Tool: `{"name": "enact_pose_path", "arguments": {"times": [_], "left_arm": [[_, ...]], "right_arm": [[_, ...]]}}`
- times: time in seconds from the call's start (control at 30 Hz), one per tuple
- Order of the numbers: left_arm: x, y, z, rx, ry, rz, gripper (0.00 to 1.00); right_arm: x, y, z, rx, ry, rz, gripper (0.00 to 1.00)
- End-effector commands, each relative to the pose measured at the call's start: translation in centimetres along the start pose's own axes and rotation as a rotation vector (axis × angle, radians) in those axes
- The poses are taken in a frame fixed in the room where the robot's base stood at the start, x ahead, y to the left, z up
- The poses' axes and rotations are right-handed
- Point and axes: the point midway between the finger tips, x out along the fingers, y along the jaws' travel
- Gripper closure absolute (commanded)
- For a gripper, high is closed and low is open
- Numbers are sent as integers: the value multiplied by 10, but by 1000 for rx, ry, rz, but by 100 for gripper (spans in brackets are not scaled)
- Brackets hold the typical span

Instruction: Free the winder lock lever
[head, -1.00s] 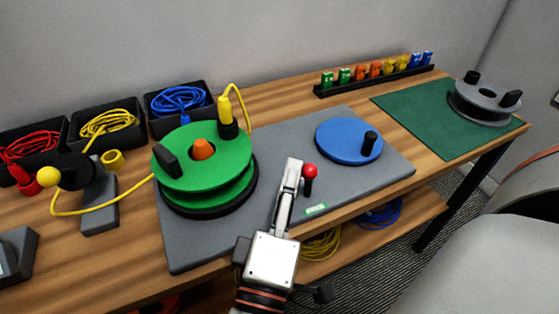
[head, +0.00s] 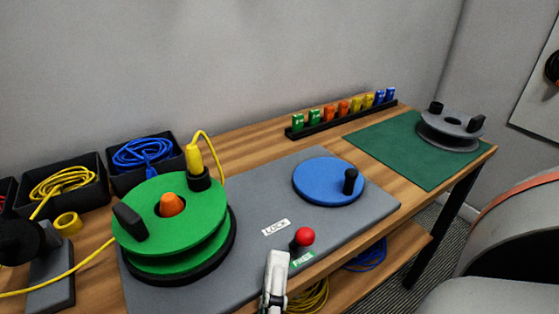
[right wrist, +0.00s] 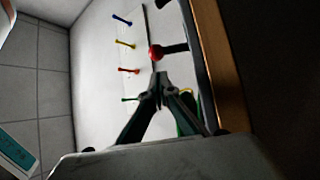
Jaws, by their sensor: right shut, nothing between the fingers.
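The lock lever's red knob (head: 304,237) is on the front part of the grey winder board (head: 250,250), beside the FREE label (head: 301,260). The LOCK label (head: 275,228) lies uncovered behind and left of it. Little of the black stem shows below the knob. My right gripper (head: 276,257) is shut and empty, just left of and in front of the knob. In the right wrist view, its closed fingertips (right wrist: 160,80) point toward the red knob (right wrist: 156,52) and black stem (right wrist: 175,48); contact cannot be told. My left gripper is not in view.
The green reel (head: 170,215) stands on the board to the left, with a yellow cable plug (head: 194,158) upright on it. A blue crank disc (head: 328,180) lies behind the lever. A green mat (head: 405,148) carries a grey reel (head: 450,128) at right.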

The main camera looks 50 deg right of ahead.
Motion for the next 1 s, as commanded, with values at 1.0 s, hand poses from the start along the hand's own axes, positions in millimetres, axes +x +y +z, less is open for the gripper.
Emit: {"name": "enact_pose_path", "arguments": {"times": [1.0], "left_arm": [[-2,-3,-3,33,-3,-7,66]], "right_arm": [[-17,25,-7,40,-6,34,100]]}}
